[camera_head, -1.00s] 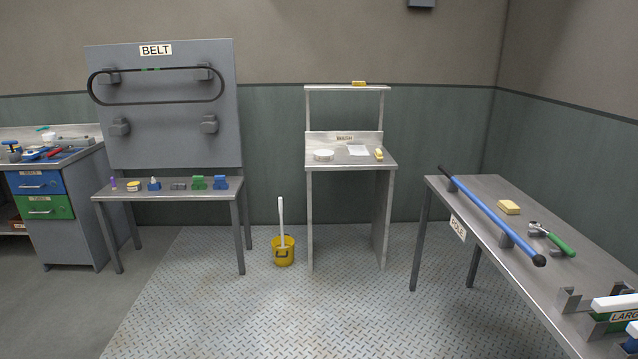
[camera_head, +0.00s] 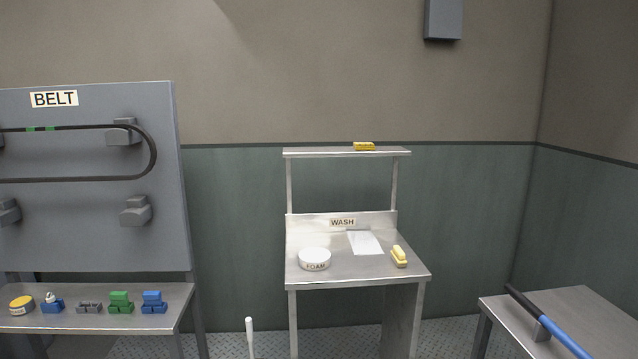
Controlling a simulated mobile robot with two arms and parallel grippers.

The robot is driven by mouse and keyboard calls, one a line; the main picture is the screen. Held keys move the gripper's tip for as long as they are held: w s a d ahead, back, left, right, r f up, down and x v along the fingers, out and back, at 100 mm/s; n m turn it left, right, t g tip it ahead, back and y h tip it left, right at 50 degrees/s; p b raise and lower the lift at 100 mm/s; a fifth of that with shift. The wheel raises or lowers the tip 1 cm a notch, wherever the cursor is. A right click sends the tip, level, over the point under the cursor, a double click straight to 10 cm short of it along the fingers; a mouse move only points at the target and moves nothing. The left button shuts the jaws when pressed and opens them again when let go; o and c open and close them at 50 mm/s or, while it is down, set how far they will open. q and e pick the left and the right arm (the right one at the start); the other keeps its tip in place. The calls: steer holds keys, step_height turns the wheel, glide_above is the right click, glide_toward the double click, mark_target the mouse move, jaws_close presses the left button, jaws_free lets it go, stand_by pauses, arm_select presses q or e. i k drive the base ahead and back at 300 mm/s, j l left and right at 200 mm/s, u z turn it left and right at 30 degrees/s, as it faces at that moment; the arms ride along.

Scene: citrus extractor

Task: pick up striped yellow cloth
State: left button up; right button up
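Two small yellow things show at the wash stand in the head view. One yellow block-like piece (camera_head: 364,146) lies on the stand's upper shelf, with faint darker marks on its front. Another yellow piece with a pale stripe along it (camera_head: 399,256) lies on the right side of the stand's worktop. At this size I cannot tell which of the two is the striped yellow cloth. Neither of my grippers is in view.
The wash stand (camera_head: 340,280) also bears a white foam tub (camera_head: 314,259) and a white sheet (camera_head: 364,242). A belt board (camera_head: 90,230) with a shelf of small items stands left. A table (camera_head: 590,305) with a blue pole stands right. Floor shows between them.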

mark_target(357, 146)
steer(key=i+j+z, duration=0.2)
steer(key=i, duration=0.25)
steer(key=i+z, duration=0.15)
steer(key=i, duration=0.25)
steer(key=u, duration=4.6)
steer(key=z, duration=4.6)
steer(key=i+j+z, duration=0.1)
steer(key=z, duration=0.65)
